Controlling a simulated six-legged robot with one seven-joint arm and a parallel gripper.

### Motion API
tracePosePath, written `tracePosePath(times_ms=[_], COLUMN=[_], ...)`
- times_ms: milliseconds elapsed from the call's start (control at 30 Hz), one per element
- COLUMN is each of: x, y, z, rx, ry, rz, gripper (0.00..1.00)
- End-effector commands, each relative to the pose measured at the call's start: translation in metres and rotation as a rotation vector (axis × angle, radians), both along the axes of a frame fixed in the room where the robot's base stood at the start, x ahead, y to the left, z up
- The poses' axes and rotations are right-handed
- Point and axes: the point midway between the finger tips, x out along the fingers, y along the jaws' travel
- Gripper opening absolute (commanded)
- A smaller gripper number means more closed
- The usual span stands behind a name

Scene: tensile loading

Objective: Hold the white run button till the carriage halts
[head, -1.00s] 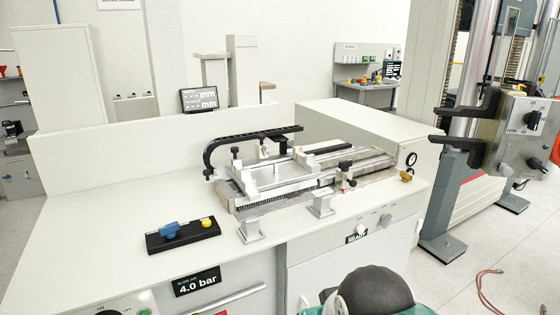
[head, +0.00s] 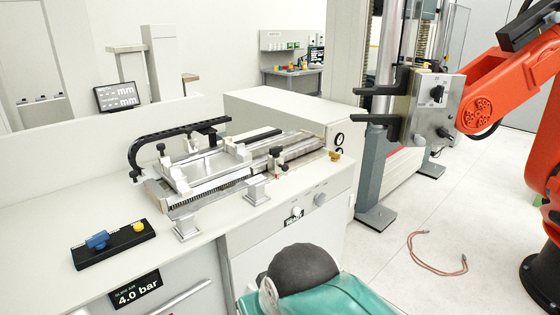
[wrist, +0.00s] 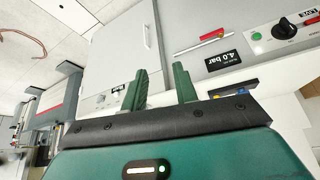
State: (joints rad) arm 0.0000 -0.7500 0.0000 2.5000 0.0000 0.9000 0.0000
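The metal carriage (head: 196,170) sits on the toothed bed of the machine on the bench top. In the wrist view my gripper (wrist: 160,85) shows two green fingers apart with nothing between them. It faces the bench front and touches no button that I can see. The fingertips do not show in the head view.
A black block (head: 115,243) with a blue lever and yellow button lies on the bench, above a 4.0 bar display (head: 136,289). A tall test frame with black jaws (head: 378,110) and an orange robot arm (head: 500,95) stand right. A cable (head: 437,258) lies on open floor.

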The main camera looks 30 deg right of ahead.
Motion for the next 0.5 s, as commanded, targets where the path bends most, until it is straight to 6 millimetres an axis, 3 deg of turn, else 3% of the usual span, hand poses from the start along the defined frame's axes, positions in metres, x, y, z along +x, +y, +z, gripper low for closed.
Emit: tracePosePath(times_ms=[33,133,500], x=[0.0,0.0,0.0], y=[0.0,0.0,0.0], z=[0.0,0.0,0.0], rx=[0.0,0.0,0.0], ry=[0.0,0.0,0.0], rz=[0.0,0.0,0.0], gripper=[0.19,0.0,0.0])
